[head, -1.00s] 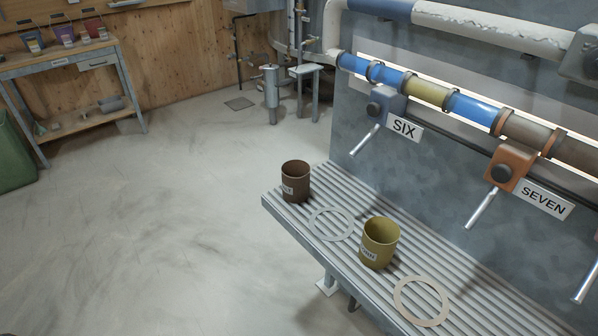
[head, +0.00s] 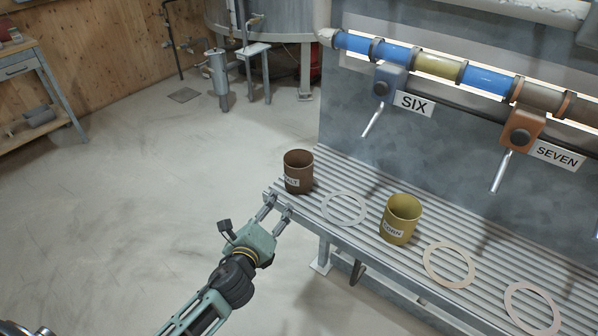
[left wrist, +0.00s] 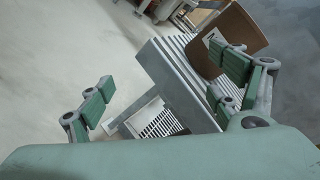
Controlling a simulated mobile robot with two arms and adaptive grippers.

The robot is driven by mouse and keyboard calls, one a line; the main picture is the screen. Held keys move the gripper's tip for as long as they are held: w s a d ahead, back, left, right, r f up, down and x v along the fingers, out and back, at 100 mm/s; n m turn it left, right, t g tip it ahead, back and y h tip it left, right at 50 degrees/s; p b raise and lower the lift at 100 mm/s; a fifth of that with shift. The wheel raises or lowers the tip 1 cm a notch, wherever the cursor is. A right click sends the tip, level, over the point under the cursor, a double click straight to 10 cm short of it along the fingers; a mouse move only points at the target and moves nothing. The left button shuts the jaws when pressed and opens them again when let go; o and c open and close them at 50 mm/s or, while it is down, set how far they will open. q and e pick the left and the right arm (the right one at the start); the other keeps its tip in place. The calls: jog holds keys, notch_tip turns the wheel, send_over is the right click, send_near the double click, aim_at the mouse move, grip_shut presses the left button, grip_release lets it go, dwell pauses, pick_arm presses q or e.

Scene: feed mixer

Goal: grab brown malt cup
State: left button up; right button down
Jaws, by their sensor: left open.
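The brown malt cup (head: 298,172) stands upright at the left end of the ribbed grey bench (head: 330,176). A white label on it shows "ALT" with part cut off. My left gripper (head: 274,210) is open and empty, just in front of and to the lower left of the cup, apart from it in the head view. In the left wrist view the brown cup (left wrist: 232,38) is at the upper right, partly hidden behind one green finger. The gripper's fingers (left wrist: 160,100) are spread wide with nothing between them. My right gripper is in neither view.
A yellow-green corn cup (head: 401,220) stands on the bench to the right. Several flat white rings lie on the bench, one (head: 345,208) between the cups. Lever valves (head: 386,85) marked SIX and SEVEN are on the wall above. Open floor lies left.

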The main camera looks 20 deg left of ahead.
aim_at(298, 167)
pick_arm(q)
jog(key=w+d+r+m+t+h, duration=0.1)
jog(key=r+m, duration=0.1)
jog(key=m, duration=0.2)
jog(key=w+d+r+m+t+h, duration=0.1)
jog(key=w+r+m, duration=0.1)
jog(key=r+m, duration=0.1)
jog(key=w+d+r+m+h, duration=0.1)
jog(key=r+m, duration=0.1)
jog(key=m, duration=0.2)
jog(key=shift+w+d+r+m+t, duration=0.25)
jog(key=shift+w+d+m+t, duration=0.05)
jog(key=shift+d+t, duration=0.1)
jog(key=shift+w+d+r+m+h, duration=0.1)
jog(key=shift+w+r+m+h, duration=0.1)
jog(key=shift+w+m+h, duration=0.15)
jog(key=w, duration=0.4)
jog(key=w+d+f, duration=0.1)
jog(key=w, duration=0.2)
jog(key=shift+w+d, duration=0.1)
jog(key=shift+r, duration=0.1)
jog(key=shift+c, duration=0.2)
jog(key=c, duration=1.2)
